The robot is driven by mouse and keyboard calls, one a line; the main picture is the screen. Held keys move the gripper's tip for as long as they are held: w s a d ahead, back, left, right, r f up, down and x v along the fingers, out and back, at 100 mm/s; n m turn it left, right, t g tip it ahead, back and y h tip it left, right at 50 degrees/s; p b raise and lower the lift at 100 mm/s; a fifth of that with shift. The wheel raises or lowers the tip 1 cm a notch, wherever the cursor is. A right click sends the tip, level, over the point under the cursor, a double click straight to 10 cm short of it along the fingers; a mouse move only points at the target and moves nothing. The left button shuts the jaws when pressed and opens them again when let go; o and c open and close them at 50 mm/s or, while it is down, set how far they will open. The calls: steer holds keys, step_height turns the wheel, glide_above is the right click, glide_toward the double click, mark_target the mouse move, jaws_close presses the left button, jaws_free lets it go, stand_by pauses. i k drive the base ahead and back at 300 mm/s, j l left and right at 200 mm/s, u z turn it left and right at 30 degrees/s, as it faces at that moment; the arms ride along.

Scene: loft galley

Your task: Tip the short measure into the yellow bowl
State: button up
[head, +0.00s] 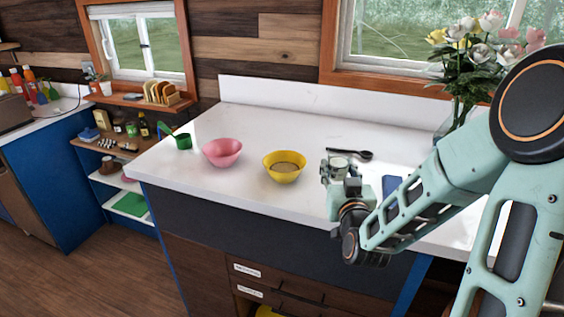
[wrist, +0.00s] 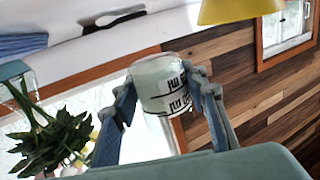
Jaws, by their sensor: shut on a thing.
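The yellow bowl (head: 284,174) stands upright on the white counter, with something brownish inside; its edge also shows at the top of the wrist view (wrist: 240,8). My gripper (head: 340,170) is to the right of the bowl, apart from it. It is shut on a short, pale cup with black markings, which I take as the short measure (wrist: 158,84). The wrist view looks upside down, with both fingers on the cup's sides. In the head view the measure looks about upright; its contents are not clear.
A pink bowl (head: 222,152) and a green measuring cup (head: 183,142) stand left of the yellow bowl. A dark spoon (head: 352,154) lies behind my gripper, and a dark blue flat item (head: 391,186) to its right. A flower vase (head: 456,116) is at the back right.

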mark_target(284, 167)
steer(key=j+u, duration=0.35)
steer(key=i+j+u, duration=0.1)
steer(key=u, duration=0.2)
steer(key=i+j+u, duration=0.15)
steer(key=u, duration=0.25)
steer(key=i+l, duration=0.05)
steer(key=i, duration=0.05)
